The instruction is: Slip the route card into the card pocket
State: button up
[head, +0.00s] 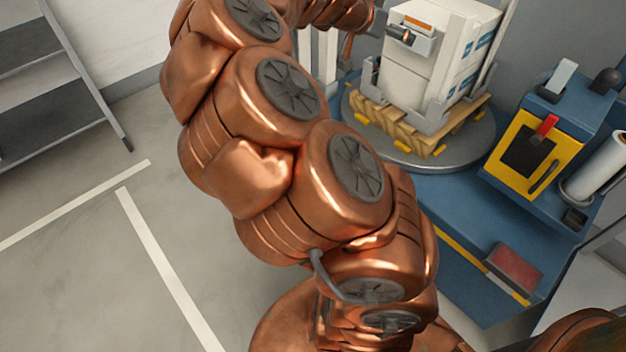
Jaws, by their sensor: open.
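The white boxes (408,78) stand stacked on a wooden pallet. A small pale card pocket (424,47) with a bluish edge is on their upper front face. A card with an orange band (419,22), which looks like the route card, shows at the top of the pocket. How deep it sits cannot be made out. My gripper (406,37) is open, with its dark fingers in front of the pocket and just below the orange band. Whether the fingers touch the card or pocket is too small to tell.
The pallet (447,137) rests on a round grey turntable (388,150) with upright grey brackets around the load. A blue machine with a yellow panel (507,165), a red lever and a white roll (597,165) stands at right. A grey shelf (50,95) is at left. Floor at left is clear.

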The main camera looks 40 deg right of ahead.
jog(key=s+a+f+n+g+y, duration=0.1)
jog(key=s+a+f+n+y, duration=0.3)
jog(key=a, duration=0.9)
jog(key=s+a+f+n+g+y, duration=0.1)
jog(key=s+a+f+n+y, duration=0.3)
jog(key=s+a, duration=0.7)
jog(key=s+a+f+n+g+y, duration=0.1)
jog(key=s+a+f+n+y, duration=0.2)
jog(key=s+a+f+n, duration=0.4)
jog(key=s+a+n, duration=0.1)
jog(key=a, duration=0.8)
jog(key=shift+a+n+g+y, duration=0.3)
jog(key=shift+n+g+y, duration=0.1)
jog(key=shift+s, duration=0.1)
